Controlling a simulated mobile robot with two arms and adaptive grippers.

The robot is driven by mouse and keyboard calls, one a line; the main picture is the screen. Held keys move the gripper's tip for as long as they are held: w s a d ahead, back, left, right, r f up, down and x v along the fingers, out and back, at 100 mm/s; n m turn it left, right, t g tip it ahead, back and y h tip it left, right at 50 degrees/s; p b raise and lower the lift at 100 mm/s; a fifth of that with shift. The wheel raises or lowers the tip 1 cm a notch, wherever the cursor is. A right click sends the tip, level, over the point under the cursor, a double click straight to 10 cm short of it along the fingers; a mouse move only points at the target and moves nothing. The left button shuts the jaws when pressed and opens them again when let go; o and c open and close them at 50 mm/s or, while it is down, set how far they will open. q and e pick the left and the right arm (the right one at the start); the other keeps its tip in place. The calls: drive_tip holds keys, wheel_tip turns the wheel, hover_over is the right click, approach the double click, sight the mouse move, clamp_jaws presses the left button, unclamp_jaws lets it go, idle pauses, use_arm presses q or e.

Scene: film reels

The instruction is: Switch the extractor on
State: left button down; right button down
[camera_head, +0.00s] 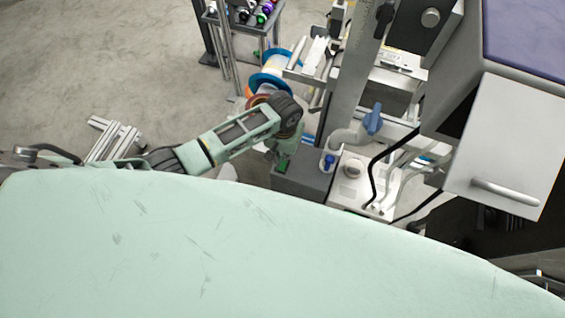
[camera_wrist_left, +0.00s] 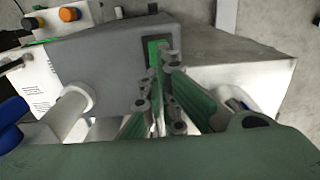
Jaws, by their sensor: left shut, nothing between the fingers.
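The extractor appears to be the grey box (camera_head: 303,180) with a pale hose beside it. It fills the middle of the left wrist view (camera_wrist_left: 105,75). A green rocker switch in a dark frame (camera_wrist_left: 152,46) sits on its face; green also shows on the box in the head view (camera_head: 283,164). My left gripper (camera_wrist_left: 163,62) is shut and empty, its fingertips right at the switch and partly covering it. Whether they touch it, and which way the rocker is tilted, I cannot tell. In the head view my left gripper (camera_head: 279,148) is mostly hidden behind its wrist. My right gripper is not in view.
A pale hose (camera_head: 343,136) with a blue lever (camera_head: 373,119) and black cables stand right of the box. A grey cabinet (camera_head: 510,140) is farther right. Blue-rimmed reels (camera_head: 270,83) lie behind my wrist. Open floor (camera_head: 110,60) is at the left.

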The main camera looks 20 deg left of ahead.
use_arm(q)
drive_tip(key=shift+f+b, duration=0.3)
drive_tip(key=shift+f, duration=0.1)
idle(0.6)
drive_tip(key=shift+f+b, duration=0.45)
drive_tip(key=shift+f, duration=0.4)
drive_tip(key=shift+r, duration=0.15)
drive_tip(key=shift+r+p, duration=0.8)
drive_tip(key=shift+p, duration=0.25)
wheel_tip(320, 180, up, 5)
drive_tip(key=p, duration=0.6)
drive_tip(key=shift+r, duration=0.15)
